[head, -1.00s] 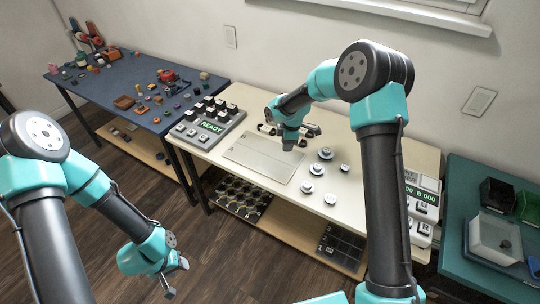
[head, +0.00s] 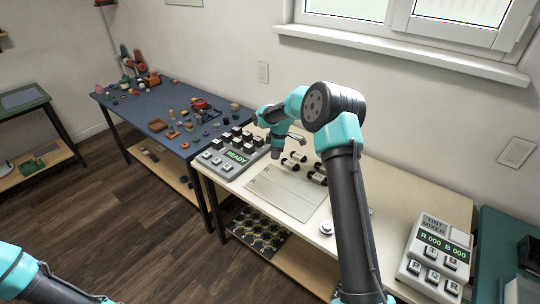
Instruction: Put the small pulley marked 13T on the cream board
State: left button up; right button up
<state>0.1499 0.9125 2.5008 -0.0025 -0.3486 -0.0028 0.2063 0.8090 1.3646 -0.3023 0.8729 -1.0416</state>
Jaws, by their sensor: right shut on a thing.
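The cream board (head: 290,196) lies flat on the pale table. My right gripper (head: 278,159) is at the board's back left edge, pointing down. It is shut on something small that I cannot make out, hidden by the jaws. A small pale round pulley (head: 326,228) lies on the table to the right of the board. Part of another round piece (head: 370,210) shows beside my right arm, which hides the table behind it. No 13T mark can be read. My left gripper is out of view; only part of my left arm shows at the lower left.
A keypad with a READY display (head: 236,156) stands left of the board. Dark cylinders (head: 298,157) lie behind the board. A blue table (head: 180,108) with many small parts is further left.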

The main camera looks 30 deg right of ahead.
aim_at(274, 174)
jog(key=shift+f, duration=0.1)
jog(key=shift+f, duration=4.45)
jog(key=shift+f, duration=0.5)
jog(key=o, duration=1)
jog(key=r, duration=0.5)
jog(key=d+r, duration=0.1)
jog(key=r, duration=0.5)
jog(key=s+r, duration=0.1)
jog(key=r, duration=0.5)
jog(key=shift+s+d+r, duration=0.1)
jog(key=shift+d+r, duration=0.1)
jog(key=shift+d, duration=0.15)
